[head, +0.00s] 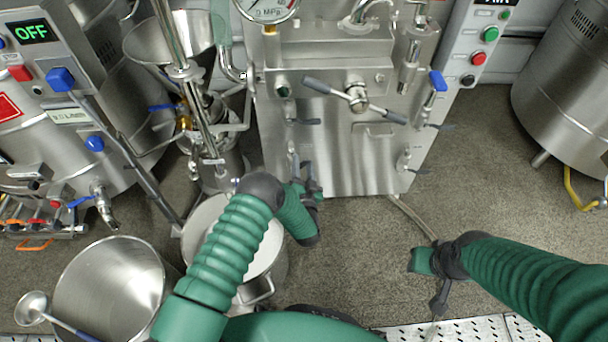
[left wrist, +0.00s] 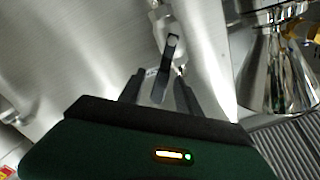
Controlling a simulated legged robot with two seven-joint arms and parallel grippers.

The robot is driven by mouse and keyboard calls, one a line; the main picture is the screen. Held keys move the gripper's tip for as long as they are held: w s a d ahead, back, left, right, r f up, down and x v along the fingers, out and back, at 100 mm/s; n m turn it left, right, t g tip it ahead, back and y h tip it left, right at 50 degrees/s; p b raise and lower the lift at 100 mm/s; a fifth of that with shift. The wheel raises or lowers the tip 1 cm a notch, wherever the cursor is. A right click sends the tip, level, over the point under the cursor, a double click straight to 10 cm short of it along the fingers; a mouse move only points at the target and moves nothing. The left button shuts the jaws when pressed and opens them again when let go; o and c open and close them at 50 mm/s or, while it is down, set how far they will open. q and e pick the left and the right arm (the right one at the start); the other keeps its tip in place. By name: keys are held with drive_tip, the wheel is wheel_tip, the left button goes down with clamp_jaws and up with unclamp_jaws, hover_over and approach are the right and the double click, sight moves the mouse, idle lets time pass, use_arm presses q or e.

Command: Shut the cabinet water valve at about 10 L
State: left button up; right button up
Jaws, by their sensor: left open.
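The steel cabinet (head: 340,165) stands in the middle of the head view, with several small valves on its front. My left gripper (head: 307,172) is at the cabinet's lower left, in front of a small valve there. In the left wrist view, my left gripper (left wrist: 160,92) is open, and a dark valve lever (left wrist: 170,65) lies between its two fingers. I cannot tell whether the fingers touch the lever. My right gripper (head: 438,298) hangs low at the right over the floor, away from the cabinet; its jaws are too unclear to judge. No litre reading is legible.
A steel pot (head: 268,289) stands below my left arm, partly hidden. An open steel bucket (head: 110,290) with a ladle (head: 35,308) is at the lower left. A control box (head: 45,50) reads OFF. The floor (head: 365,250) between my arms is clear.

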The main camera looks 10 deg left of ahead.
use_arm(q)
drive_tip(key=p+v, duration=0.5)
drive_tip(key=v, duration=1.1)
drive_tip(key=shift+s+p, duration=0.25)
drive_tip(key=shift+p, duration=0.1)
drive_tip(key=shift+d, duration=0.1)
